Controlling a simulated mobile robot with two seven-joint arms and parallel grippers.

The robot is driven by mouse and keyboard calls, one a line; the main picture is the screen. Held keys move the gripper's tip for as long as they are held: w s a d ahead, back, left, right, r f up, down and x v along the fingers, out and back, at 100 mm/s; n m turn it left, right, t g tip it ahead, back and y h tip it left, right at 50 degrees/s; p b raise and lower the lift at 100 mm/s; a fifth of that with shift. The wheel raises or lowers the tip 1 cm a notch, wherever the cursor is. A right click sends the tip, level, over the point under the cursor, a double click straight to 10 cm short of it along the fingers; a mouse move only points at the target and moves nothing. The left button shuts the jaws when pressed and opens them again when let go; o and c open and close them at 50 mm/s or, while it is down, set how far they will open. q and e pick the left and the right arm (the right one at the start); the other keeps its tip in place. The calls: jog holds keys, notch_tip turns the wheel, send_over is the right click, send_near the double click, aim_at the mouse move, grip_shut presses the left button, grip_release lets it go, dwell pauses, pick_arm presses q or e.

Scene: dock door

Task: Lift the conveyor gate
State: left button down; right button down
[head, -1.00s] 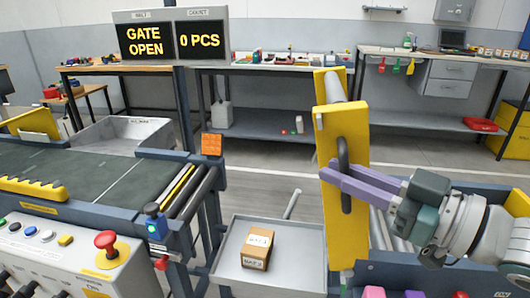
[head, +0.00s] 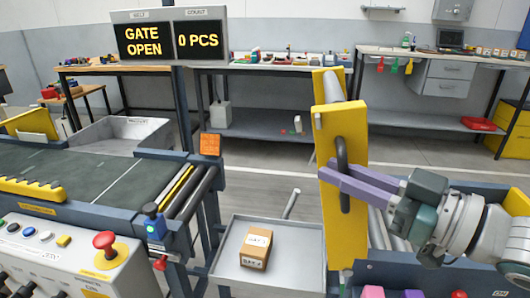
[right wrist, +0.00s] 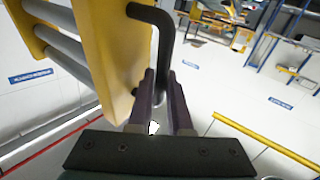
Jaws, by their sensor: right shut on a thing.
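The yellow conveyor gate (head: 330,130) stands raised, nearly upright, right of the middle in the head view. Its dark handle (head: 343,170) is on the face toward my right arm. My right gripper (head: 338,178) is shut on this handle, with its purple fingers around the bar. In the right wrist view the gate (right wrist: 110,60) fills the upper left, and the bent handle (right wrist: 164,45) runs down to between the fingers (right wrist: 160,100). The display (head: 172,38) reads "GATE OPEN" and "0 PCS". My left gripper is not in view.
A small brown carton (head: 256,247) lies in a grey tray (head: 230,270) below the gap. The conveyor belt (head: 80,178) ends at rollers on the left. A control panel (head: 60,255) with a red button is at front left. Workbenches stand behind.

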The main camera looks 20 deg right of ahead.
jog(key=shift+w+a+r+p, duration=0.15)
jog(key=shift+a+p, duration=0.1)
jog(key=shift+p, duration=0.15)
jog(key=a, duration=0.1)
jog(key=w+f+g+p, duration=0.1)
jog(key=a+n, duration=0.1)
jog(key=shift+w+a+f+h, duration=0.25)
jog(key=shift+w+a+h, duration=0.05)
jog(key=c, duration=1.1)
grip_release()
jog(key=shift+s+p, duration=0.1)
jog(key=shift+p, duration=0.2)
